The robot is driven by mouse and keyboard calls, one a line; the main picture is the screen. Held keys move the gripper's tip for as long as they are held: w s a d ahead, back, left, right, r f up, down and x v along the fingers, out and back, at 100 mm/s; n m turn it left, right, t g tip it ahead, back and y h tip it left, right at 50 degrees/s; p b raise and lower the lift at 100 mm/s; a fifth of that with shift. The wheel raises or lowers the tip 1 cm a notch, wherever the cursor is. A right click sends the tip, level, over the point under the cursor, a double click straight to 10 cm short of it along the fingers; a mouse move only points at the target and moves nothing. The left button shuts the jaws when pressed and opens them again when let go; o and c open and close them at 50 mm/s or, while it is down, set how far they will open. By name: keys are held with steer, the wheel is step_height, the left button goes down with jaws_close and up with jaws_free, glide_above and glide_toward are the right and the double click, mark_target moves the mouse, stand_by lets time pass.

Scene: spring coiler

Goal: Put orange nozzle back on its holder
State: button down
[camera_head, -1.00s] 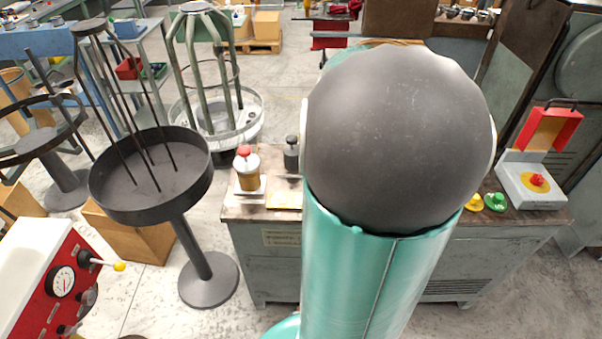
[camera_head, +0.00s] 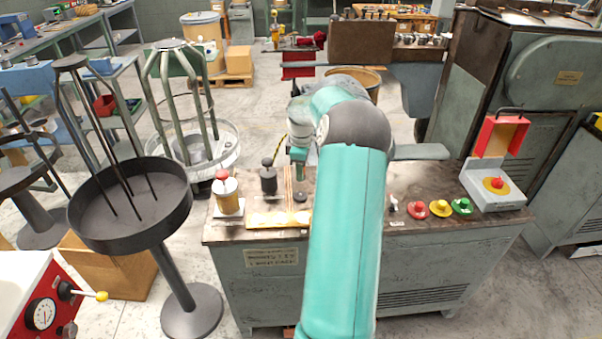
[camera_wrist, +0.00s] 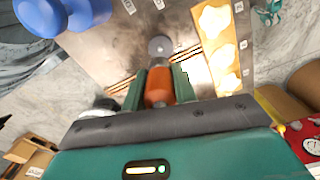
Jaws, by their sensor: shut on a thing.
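My gripper (camera_wrist: 158,86) is shut on the orange nozzle (camera_wrist: 158,84), which sits between its two green fingers in the wrist view. In the head view my gripper (camera_head: 299,165) hangs over the bench top near its back left, and the nozzle cannot be made out there. A small grey disc (camera_wrist: 160,46) stands on the bench just beyond the nozzle. It shows as a dark round piece (camera_head: 300,197) below my gripper in the head view. I cannot tell for sure which piece is the nozzle's holder.
Thin copper rods (camera_head: 288,186) lie beside the disc. A yellow plate (camera_head: 278,219), a red-topped oiler (camera_head: 227,192) and a dark bottle (camera_head: 268,178) are at left. Red, yellow and green buttons (camera_head: 440,208) and a red-lidded box (camera_head: 493,186) are at right.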

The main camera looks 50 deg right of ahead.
mark_target(300, 193)
steer(key=shift+a+f, duration=0.1)
steer(key=shift+f, duration=0.15)
steer(key=shift+w+f, duration=0.15)
steer(key=shift+f, duration=2.6)
steer(key=shift+f, duration=0.6)
steer(key=c, duration=1)
jaws_free()
steer(key=shift+c, duration=0.2)
steer(key=shift+r, duration=0.1)
step_height(300, 193, up, 27)
steer(key=shift+f, duration=0.2)
